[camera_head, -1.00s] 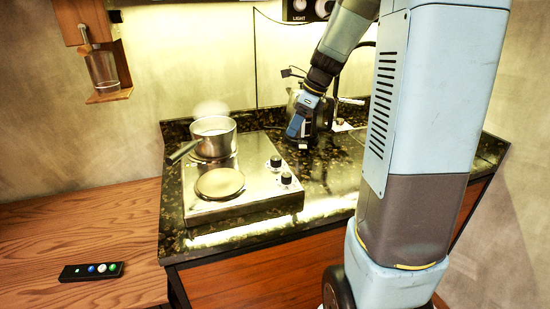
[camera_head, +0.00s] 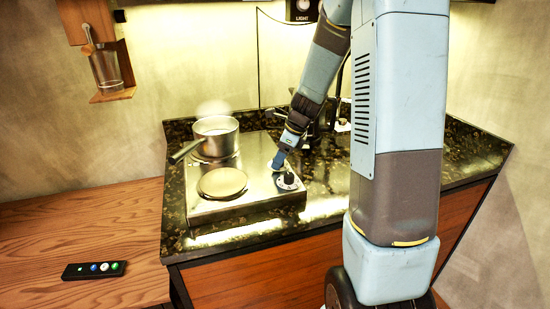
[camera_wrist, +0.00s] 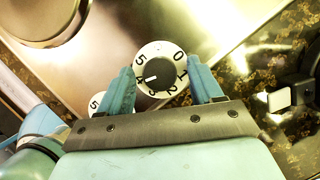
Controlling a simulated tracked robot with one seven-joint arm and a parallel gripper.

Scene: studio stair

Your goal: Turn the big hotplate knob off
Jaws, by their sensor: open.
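The hotplate (camera_head: 262,200) has two black knobs on pale dials at its right side. The front knob (camera_head: 288,181) shows in the head view; the rear one is hidden by my gripper (camera_head: 278,162). The other dial (camera_wrist: 96,103) is partly hidden behind the left finger.
A steel pot (camera_head: 215,137) stands on the rear plate, its handle pointing left. The front plate (camera_head: 222,182) is bare. A remote (camera_head: 94,270) lies on the wooden table (camera_head: 120,215). Dark granite counter (camera_head: 420,165) surrounds the hotplate.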

